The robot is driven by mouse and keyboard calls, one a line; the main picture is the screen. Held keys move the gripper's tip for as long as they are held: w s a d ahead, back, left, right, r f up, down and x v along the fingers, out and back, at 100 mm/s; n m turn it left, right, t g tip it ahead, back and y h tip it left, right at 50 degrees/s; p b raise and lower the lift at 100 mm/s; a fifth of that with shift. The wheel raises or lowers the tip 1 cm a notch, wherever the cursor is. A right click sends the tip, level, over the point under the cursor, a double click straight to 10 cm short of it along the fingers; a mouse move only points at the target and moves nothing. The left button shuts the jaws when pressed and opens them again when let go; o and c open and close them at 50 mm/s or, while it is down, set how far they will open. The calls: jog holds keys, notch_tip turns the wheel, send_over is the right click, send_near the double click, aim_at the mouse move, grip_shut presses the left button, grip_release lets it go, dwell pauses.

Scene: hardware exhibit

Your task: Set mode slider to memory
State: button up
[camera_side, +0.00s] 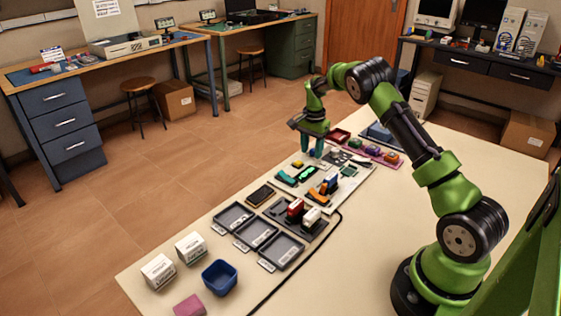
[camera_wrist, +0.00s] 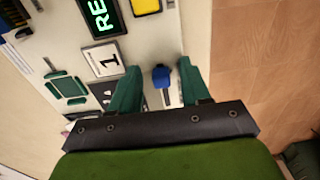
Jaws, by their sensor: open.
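In the wrist view a small blue slider knob (camera_wrist: 161,76) sits on a pale panel (camera_wrist: 160,35), at the upper end of a short slot (camera_wrist: 166,97). I take it for the mode slider; no mode label is readable beside it. My gripper (camera_wrist: 158,66) is open, with one green finger on each side of the knob and a visible gap to both. Its height above the panel is hard to judge. In the side view my gripper (camera_side: 312,151) points down at the panel's far end (camera_side: 355,180), and its fingers hide the knob.
The panel's edge and the brown floor (camera_wrist: 265,60) are at right. Grey trays (camera_side: 235,216) and a blue bin (camera_side: 220,277) stand nearer the side camera.

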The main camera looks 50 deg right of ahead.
aim_at(312, 150)
notch_tip(312, 150, up, 17)
dwell(0.5)
jog(key=shift+f, duration=0.1)
jog(key=s+a+r+n+t+y, duration=0.1)
jog(key=s+a+r+n+t, duration=0.2)
jog(key=s+a+n, duration=0.4)
jog(key=s+a+r+n+t+y, duration=0.1)
jog(key=s+a+r+n+t, duration=0.2)
jog(key=s+a, duration=1.5)
jog(key=a+n+t, duration=0.1)
jog(key=a+n, duration=0.2)
jog(key=n, duration=0.1)
jog(key=shift+a, duration=0.2)
